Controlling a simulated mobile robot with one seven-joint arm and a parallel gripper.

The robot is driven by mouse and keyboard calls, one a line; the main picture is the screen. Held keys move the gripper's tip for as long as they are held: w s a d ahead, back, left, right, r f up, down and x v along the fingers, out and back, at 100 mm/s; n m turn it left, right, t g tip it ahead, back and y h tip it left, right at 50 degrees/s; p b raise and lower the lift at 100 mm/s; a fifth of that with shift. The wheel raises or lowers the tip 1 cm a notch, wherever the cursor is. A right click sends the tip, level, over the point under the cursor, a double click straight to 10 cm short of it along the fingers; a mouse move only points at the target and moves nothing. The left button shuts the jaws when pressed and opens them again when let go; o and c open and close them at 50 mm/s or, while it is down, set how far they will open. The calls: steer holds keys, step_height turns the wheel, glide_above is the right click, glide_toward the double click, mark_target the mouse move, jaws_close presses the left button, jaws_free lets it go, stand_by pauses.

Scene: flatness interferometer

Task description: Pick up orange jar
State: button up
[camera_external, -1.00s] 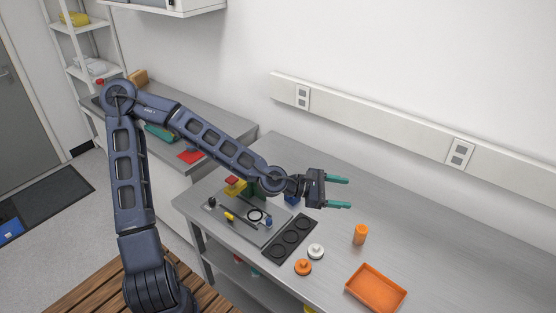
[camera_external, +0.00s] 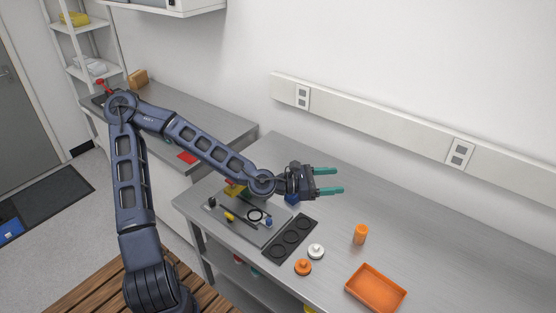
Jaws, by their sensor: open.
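The orange jar (camera_external: 360,235) stands upright on the grey metal bench, right of the black holder and behind the orange tray. It is a small cylinder with a lighter orange top. My gripper (camera_external: 333,181) is open and empty, its two teal fingers pointing right. In the picture it is above and left of the jar, apart from it. Nothing hides the jar.
An orange tray (camera_external: 375,289) lies near the front edge. An instrument plate (camera_external: 243,229) is further left. The bench's right side (camera_external: 480,260) is clear.

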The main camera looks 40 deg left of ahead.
glide_toward(360, 234)
steer(key=shift+w+a+x, duration=0.25)
steer(key=shift+x, duration=1.25)
steer(key=shift+w+a+x, duration=0.2)
steer(key=shift+w+x, duration=0.05)
steer(key=shift+x, duration=1.25)
steer(key=shift+w+a+x, duration=0.25)
steer(key=shift+x, duration=1.25)
steer(key=shift+r, duration=0.15)
steer(key=c, duration=1.1)
